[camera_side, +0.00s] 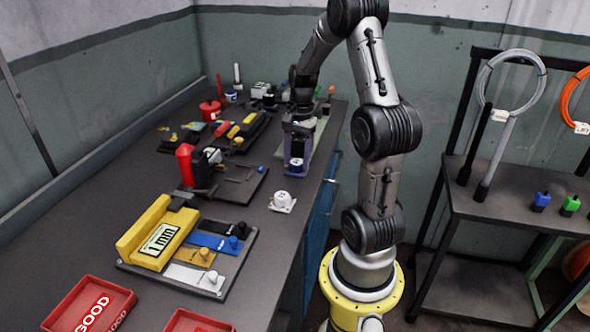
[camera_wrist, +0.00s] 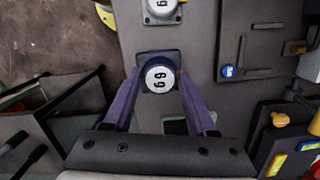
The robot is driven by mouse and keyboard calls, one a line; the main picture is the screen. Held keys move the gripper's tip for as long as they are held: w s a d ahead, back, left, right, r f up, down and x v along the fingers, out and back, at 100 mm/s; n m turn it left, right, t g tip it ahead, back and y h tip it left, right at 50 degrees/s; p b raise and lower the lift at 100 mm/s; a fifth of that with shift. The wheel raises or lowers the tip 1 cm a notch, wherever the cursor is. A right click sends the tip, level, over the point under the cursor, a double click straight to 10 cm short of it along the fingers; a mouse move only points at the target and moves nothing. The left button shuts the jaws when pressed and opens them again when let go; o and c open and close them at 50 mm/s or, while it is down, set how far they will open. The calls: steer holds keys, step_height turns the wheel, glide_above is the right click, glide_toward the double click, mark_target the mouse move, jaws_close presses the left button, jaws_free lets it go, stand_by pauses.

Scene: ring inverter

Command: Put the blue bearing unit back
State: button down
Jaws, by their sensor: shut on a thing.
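My gripper (camera_wrist: 158,82) is shut on the blue bearing unit (camera_wrist: 159,76), which has a dark bluish square base and a round white top with black digits. Its two purple fingers lie along either side of the unit. In the side view my gripper (camera_side: 297,160) points down near the bench's right edge, and the unit's white top (camera_side: 296,163) shows between the fingers. Whether its base touches the bench is unclear. A similar unit with a pale base (camera_wrist: 162,9) sits at the top of the wrist view, and it also stands on the bench in the side view (camera_side: 283,200), nearer the camera.
A fixture with a black plate and red part (camera_side: 186,165) stands left of my gripper. A yellow "1 mm" gauge block (camera_side: 158,238) on a plate and red GOOD tray (camera_side: 92,305) lie nearer the camera. A shelf (camera_side: 505,200) with cable rings stands at right.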

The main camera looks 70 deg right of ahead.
mark_target(295, 169)
steer(key=shift+w+d+f, duration=0.25)
steer(key=shift+d+f, duration=0.05)
steer(key=shift+f, duration=0.15)
steer(key=shift+w+d+f, duration=0.1)
steer(key=shift+f, duration=0.8)
steer(key=shift+w+d+f, duration=0.1)
steer(key=shift+f, duration=0.75)
steer(key=shift+f, duration=0.1)
steer(key=shift+c, duration=1)
jaws_free()
steer(key=shift+f, duration=0.1)
